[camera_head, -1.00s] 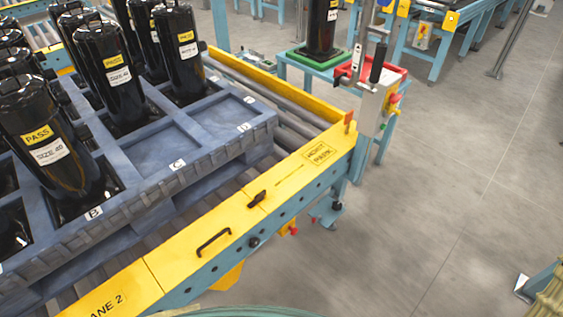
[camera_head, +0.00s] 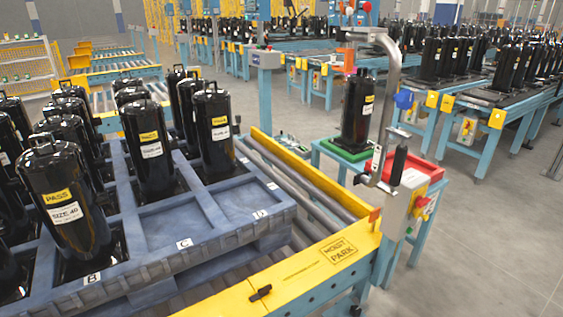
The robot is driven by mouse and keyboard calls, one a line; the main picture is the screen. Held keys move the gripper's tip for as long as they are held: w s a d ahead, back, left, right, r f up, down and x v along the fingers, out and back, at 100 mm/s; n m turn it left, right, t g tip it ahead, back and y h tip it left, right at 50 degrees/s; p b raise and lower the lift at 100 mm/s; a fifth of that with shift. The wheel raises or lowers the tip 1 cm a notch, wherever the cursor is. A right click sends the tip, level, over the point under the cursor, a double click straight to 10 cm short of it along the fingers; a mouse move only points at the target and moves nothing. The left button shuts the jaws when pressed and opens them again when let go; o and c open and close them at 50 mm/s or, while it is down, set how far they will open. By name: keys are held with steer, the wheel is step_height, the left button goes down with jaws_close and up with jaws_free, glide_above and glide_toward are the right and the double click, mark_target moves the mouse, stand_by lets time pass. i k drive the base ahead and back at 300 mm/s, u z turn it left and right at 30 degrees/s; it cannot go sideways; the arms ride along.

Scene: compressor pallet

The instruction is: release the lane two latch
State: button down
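A small black latch (camera_head: 261,292) sits on the yellow top of the lane's side rail (camera_head: 290,275), near the bottom edge of the head view. It lies left of the printed "HOIST PARK" mark (camera_head: 339,250). The rail's stretch with the lane number is out of view now. A blue pallet (camera_head: 225,235) rests on the rollers behind the rail and carries several black compressors (camera_head: 72,205). Its front pockets by the C and D labels are empty. My gripper is not in view.
A chrome hoist arm with a black grip (camera_head: 398,165) stands by a grey control box (camera_head: 400,205) at the rail's right end. Behind it, one compressor (camera_head: 357,112) stands on a green tray (camera_head: 346,150). Open floor (camera_head: 470,240) lies to the right.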

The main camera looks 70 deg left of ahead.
mark_target(263, 291)
steer(key=i, duration=0.35)
steer(key=u, duration=2.65)
steer(key=i, duration=0.5)
steer(key=k, duration=1)
steer(key=u, duration=1.15)
steer(key=i, duration=0.95)
